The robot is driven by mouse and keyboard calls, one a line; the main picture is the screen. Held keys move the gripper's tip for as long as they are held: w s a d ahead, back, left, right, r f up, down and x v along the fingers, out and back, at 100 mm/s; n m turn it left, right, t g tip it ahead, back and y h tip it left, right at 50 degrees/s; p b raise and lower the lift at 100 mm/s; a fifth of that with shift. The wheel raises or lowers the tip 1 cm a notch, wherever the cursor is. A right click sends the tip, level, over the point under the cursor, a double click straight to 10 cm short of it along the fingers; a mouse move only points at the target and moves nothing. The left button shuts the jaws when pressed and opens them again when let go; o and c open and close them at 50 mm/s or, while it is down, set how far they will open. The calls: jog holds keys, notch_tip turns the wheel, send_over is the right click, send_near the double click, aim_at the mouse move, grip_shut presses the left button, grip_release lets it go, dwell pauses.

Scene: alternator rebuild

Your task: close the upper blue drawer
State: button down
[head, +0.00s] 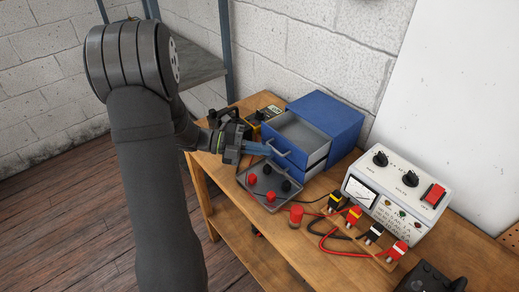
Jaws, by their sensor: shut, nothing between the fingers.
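The blue drawer cabinet (335,110) stands on the wooden bench against the block wall. Its upper drawer (290,133) is pulled out, and its grey inside looks empty. The drawer's pale handle (280,150) is on its front, facing left. My gripper (266,150) is shut and empty, with its blue fingers pointing right at the drawer front, close to the handle. I cannot tell whether the fingertips touch it. The lower drawer (318,168) is partly hidden below the upper one.
A grey tray (246,180) with red and black knobs lies below the open drawer. A white test unit (395,190), coloured clips and cables lie to the right. A red-capped part (296,213) stands near the front edge.

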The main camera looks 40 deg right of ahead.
jog(key=shift+d, duration=1.9)
jog(key=s+a+v, duration=0.2)
jog(key=v, duration=1.1)
jog(key=n+t+h, duration=0.4)
jog(key=n+t, duration=0.3)
jog(key=t, duration=0.5)
send_near(284, 142)
jog(key=x, duration=0.9)
jog(key=shift+d+f, duration=0.1)
